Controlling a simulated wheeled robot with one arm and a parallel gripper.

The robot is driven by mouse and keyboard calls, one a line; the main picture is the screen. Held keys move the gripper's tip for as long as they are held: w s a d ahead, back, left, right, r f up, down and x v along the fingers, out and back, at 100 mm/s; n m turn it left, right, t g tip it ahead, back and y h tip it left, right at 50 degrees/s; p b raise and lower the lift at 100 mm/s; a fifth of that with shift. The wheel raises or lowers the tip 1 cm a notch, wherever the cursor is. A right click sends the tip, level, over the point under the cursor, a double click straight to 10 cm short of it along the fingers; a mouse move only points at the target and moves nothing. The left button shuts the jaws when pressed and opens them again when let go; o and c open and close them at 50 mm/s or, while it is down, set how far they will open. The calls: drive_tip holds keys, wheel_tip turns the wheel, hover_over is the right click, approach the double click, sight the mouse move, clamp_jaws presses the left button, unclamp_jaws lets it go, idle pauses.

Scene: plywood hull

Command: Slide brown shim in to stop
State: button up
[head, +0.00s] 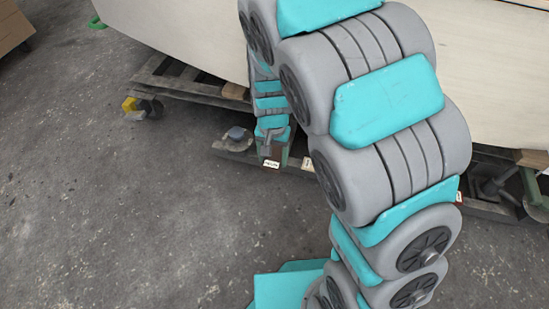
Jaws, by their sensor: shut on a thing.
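My gripper (272,148) hangs down, small and far off, at the low edge of the plywood hull (185,35). The fingers cover most of the shim. A grey-green upright part stands just right of the fingers. The slot or stop that the shim meets is hidden behind my gripper and arm, so I cannot tell how deep it sits.
A wooden timber frame (170,82) lies under the hull. A low stand with a round grey-blue top (236,137) is left of my gripper. A yellow-and-black block (140,107) is further left. A green post (532,190) stands at right. The concrete floor (110,220) is clear.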

drive_tip(key=w+a+f+p, duration=0.1)
drive_tip(key=w+a+f, duration=0.1)
drive_tip(key=w, duration=0.6)
drive_tip(key=shift+w+a+f, duration=0.4)
idle(1.0)
drive_tip(key=shift+w, duration=0.1)
drive_tip(key=shift+w+d+p, duration=0.3)
drive_tip(key=shift+w+d, duration=0.3)
drive_tip(key=shift+w, duration=0.9)
drive_tip(key=shift+w+d+p, duration=0.3)
drive_tip(key=shift+w+d, duration=0.25)
drive_tip(key=shift+w, duration=1)
drive_tip(key=shift+w+d+p, duration=0.3)
drive_tip(key=shift+w+d, duration=0.3)
drive_tip(key=shift+w, duration=0.9)
drive_tip(key=shift+w+r, duration=0.1)
drive_tip(key=shift+w, duration=0.05)
